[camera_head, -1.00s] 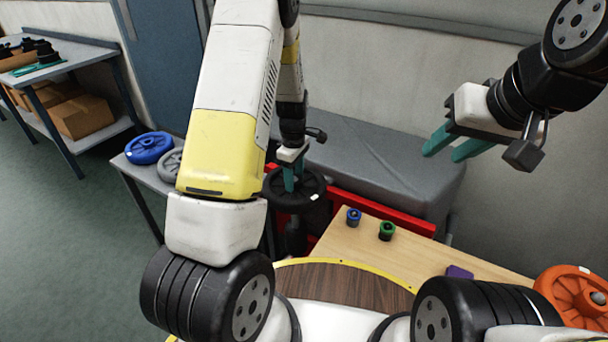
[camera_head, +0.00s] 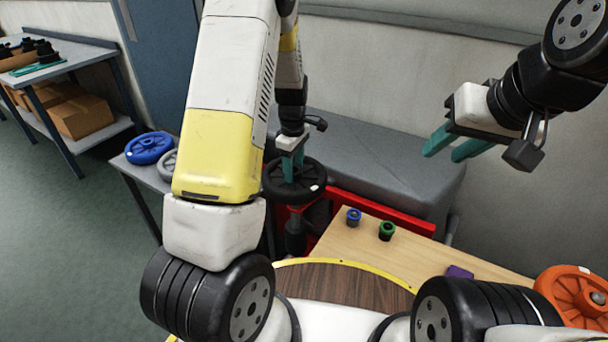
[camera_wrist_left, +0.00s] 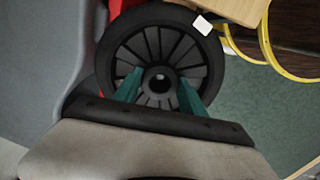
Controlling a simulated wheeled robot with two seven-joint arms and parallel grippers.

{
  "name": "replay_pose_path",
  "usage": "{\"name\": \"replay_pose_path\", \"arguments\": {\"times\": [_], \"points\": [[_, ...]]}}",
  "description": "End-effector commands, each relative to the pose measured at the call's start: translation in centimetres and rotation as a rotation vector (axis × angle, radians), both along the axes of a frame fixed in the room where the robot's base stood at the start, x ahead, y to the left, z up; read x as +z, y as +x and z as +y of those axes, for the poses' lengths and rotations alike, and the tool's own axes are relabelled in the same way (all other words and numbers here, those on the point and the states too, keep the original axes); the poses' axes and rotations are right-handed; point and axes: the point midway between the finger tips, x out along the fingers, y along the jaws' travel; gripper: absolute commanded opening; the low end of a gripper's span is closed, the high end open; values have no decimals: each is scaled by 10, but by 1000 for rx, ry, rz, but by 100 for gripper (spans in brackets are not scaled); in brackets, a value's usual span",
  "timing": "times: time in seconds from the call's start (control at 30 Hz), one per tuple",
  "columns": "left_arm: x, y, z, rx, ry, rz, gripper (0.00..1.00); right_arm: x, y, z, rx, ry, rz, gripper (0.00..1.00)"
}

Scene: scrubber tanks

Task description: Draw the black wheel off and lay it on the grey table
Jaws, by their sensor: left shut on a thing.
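The black wheel (camera_head: 308,186) is level, above a dark upright post (camera_head: 295,238) beside red metalwork. My left gripper (camera_head: 293,168) comes from above and is shut on the wheel's hub. In the left wrist view the teal fingers of the left gripper (camera_wrist_left: 160,92) sit on both sides of the hub of the spoked wheel (camera_wrist_left: 158,48), which has a white tag on its rim. I cannot tell whether the wheel is clear of the post. A grey table (camera_head: 127,166) stands left, partly hidden by my left arm. My right gripper (camera_head: 455,147) is open and empty at upper right.
A blue wheel (camera_head: 148,147) and a grey wheel (camera_head: 168,165) lie on the grey table. A grey padded bench (camera_head: 385,160) is behind. A wooden table (camera_head: 350,240) carries a blue (camera_head: 354,216) and a green small part (camera_head: 387,231). An orange wheel (camera_head: 570,290) is at right.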

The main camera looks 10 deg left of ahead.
Motion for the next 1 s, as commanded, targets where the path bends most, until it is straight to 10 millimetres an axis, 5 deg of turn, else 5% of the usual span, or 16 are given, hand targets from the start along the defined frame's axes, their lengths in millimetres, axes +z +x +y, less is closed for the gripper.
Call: {"name": "replay_pose_path", "arguments": {"times": [1.0], "points": [[31,1,-1,-1,0,-3,0,0,0,0,0,0,0,36]]}}
